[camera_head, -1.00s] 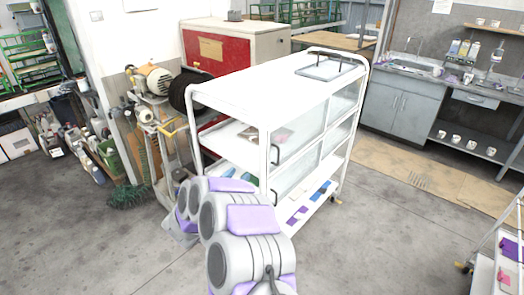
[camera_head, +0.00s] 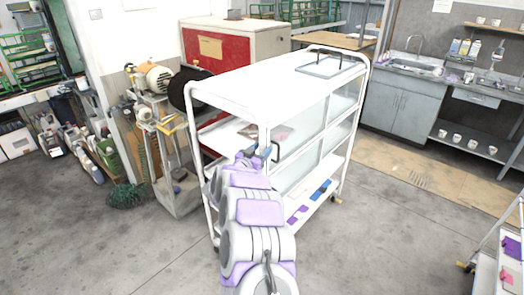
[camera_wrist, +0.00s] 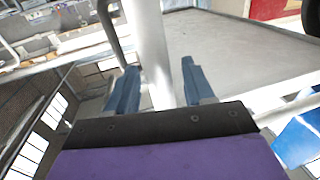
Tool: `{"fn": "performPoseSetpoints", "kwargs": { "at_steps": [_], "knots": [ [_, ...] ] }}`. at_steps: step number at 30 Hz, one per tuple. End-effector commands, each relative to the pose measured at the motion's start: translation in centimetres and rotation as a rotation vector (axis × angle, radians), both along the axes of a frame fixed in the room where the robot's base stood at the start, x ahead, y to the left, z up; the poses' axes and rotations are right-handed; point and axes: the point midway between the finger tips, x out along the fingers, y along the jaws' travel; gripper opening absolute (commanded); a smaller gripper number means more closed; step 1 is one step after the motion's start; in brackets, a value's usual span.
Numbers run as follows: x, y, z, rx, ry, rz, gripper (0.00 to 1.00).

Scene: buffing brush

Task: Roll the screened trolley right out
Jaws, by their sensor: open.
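The screened trolley (camera_head: 255,88) is white, with clear panels (camera_head: 297,145) on its right side and a dark upright handle (camera_head: 275,153) at the near corner. My gripper (camera_head: 258,153) is at that corner, close to the handle, partly hidden by my own arm. In the wrist view my gripper (camera_wrist: 158,78) is open, its two blue-grey fingers either side of a white post (camera_wrist: 152,45) of the trolley. The dark handle (camera_wrist: 109,32) shows left of the post, outside the fingers. I cannot tell whether a finger touches the post.
A grinding machine (camera_head: 155,80) stands close left of the trolley, with a red-and-white cabinet (camera_head: 220,48) behind. A sink unit (camera_head: 395,95) is at back right. Another trolley (camera_head: 508,250) stands at the right edge. Floor (camera_head: 390,240) is clear at front right.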

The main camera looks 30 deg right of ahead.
Motion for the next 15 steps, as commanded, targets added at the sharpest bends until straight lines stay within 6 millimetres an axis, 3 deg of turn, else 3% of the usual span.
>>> {"fn": "performPoseSetpoints", "kwargs": {
  "at_steps": [15],
  "knots": [
    [0.62, -1.09, 0.00, 0.000, 0.000, 0.001, 0.50]
  ]
}}
